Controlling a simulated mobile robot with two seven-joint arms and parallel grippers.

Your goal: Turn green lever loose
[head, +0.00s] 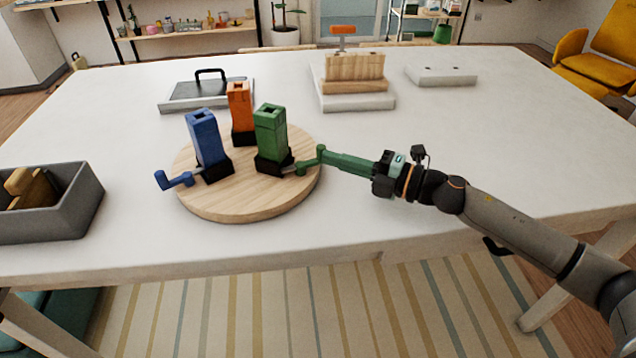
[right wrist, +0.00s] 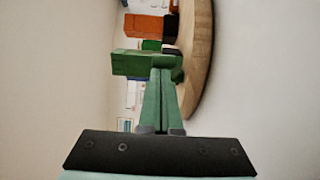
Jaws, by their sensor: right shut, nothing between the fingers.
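A green block tower (head: 271,135) stands in a black base on a round wooden board. Its green lever (head: 308,163) sticks out to the right from the base, with an upturned end. My right gripper (head: 325,155) has green fingers and is shut and empty. Its fingertips are at the lever's end; I cannot tell whether they touch. My left gripper is not in view.
Blue (head: 206,140) and orange (head: 240,110) towers share the round board (head: 240,208); a blue lever (head: 174,181) points left. A grey bin (head: 85,205) stands at the left. A tray (head: 207,92) and a wooden block stand (head: 355,85) are behind. The table's right side is clear.

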